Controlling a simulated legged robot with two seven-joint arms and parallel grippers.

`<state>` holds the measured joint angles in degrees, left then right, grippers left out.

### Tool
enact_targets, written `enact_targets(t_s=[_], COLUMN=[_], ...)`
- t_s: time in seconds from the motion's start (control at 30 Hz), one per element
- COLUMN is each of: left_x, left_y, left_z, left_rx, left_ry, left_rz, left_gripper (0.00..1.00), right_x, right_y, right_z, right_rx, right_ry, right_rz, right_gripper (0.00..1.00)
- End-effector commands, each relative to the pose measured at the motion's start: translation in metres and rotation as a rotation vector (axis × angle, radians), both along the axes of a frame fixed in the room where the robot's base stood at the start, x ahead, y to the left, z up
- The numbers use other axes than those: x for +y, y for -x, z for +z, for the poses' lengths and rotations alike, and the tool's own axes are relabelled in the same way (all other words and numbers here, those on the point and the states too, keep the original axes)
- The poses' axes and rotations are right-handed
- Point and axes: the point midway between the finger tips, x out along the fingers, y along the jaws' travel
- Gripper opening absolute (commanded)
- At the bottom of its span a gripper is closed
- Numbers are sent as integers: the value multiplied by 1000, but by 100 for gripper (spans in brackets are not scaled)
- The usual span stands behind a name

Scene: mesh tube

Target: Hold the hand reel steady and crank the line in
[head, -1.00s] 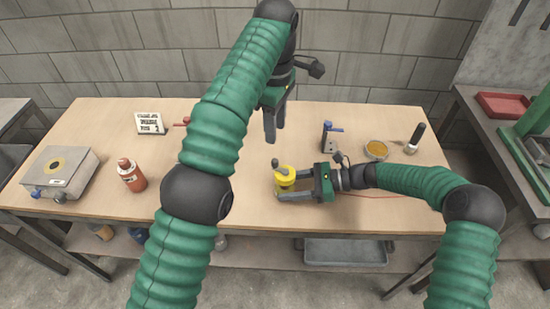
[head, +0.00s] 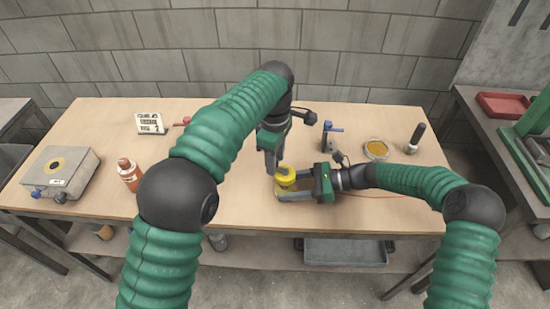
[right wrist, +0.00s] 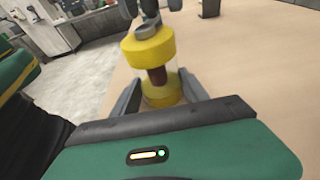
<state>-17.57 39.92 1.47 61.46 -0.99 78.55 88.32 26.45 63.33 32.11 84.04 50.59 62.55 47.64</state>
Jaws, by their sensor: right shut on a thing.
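The yellow hand reel (head: 285,174) stands upright near the table's front edge. In the right wrist view the reel (right wrist: 150,50) shows two yellow flanges, a dark red-brown core and a grey crank on top. My right gripper (head: 282,192) is shut on the reel's lower part, with a finger on either side. My left gripper (head: 272,165) points down at the crank on top of the reel; its fingertips hide the knob. Whether its jaws are closed on the knob is unclear. A thin orange line (head: 385,196) runs right along the table from behind my right gripper.
A clamp-like stand with a blue handle (head: 327,133), a dish of orange material (head: 376,149) and a black-handled tool (head: 416,137) stand at right. An orange bottle (head: 130,174), a grey box (head: 62,170) and a sign (head: 150,123) stand at left.

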Motion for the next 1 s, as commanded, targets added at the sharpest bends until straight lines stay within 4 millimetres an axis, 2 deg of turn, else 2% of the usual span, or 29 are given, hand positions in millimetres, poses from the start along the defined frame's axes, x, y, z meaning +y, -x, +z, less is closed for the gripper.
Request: enact_targets(t_s=[0.07,0.3,0.73,1.0], left_x=[0,0,0,-2], left_y=[0,0,-1,-4], left_z=[0,0,0,1], left_rx=[0,0,-1,-2], left_ry=[0,0,0,1], left_rz=[0,0,-19,-140], left_gripper=[31,0,0,0], right_x=[0,0,0,0], right_y=[0,0,0,0], right_z=[0,0,0,0], right_rx=[0,0,0,0], right_ry=[0,0,0,0], right_rz=[0,0,1,1], right_gripper=[29,29,29,29])
